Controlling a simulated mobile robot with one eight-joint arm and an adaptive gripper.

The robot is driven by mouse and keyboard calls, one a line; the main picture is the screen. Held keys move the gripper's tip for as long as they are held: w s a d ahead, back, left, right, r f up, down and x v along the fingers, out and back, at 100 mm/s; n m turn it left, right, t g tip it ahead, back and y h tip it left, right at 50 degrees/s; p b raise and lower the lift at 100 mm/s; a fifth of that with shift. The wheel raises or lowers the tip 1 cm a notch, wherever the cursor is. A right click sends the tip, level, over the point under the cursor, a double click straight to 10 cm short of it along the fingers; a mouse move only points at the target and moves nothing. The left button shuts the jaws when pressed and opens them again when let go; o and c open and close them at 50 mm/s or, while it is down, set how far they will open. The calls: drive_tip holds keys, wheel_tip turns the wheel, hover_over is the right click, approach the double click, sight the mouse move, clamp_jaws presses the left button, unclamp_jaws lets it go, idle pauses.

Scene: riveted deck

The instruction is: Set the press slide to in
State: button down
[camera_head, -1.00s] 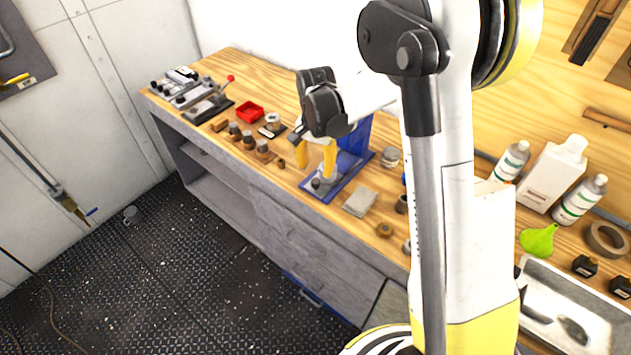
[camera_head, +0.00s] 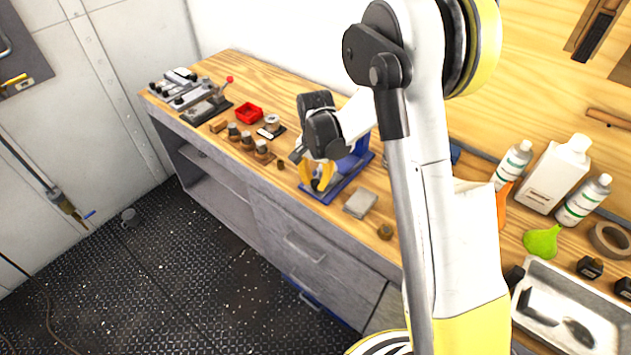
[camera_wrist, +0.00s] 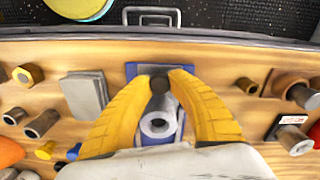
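The blue press (camera_head: 341,184) stands at the front of the wooden bench, with its flat blue base and upright. Its grey metal slide, with a round hollow end, shows in the wrist view (camera_wrist: 160,122). A dark round knob (camera_wrist: 159,84) sits on it. My gripper (camera_head: 318,180) is low over the front of the press. In the wrist view, the yellow fingertips of my gripper (camera_wrist: 160,79) close in from both sides of the knob and appear to touch it. My wrist hides part of the press in the head view.
A grey block (camera_head: 360,203) lies right of the press. Left of it are several wooden pieces with metal pins, a red tray (camera_head: 249,113) and a lever clamp (camera_head: 207,105). White bottles (camera_head: 556,176) stand at the right.

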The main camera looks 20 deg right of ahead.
drive_tip(key=shift+w+d, duration=0.6)
drive_tip(key=shift+d, duration=0.25)
drive_tip(key=shift+w+d, duration=0.55)
drive_tip(key=shift+d, duration=0.3)
drive_tip(key=c, duration=1.2)
unclamp_jaws()
drive_tip(key=shift+a, duration=0.1)
drive_tip(key=shift+r, duration=0.15)
wheel_tip(320, 180, up, 12)
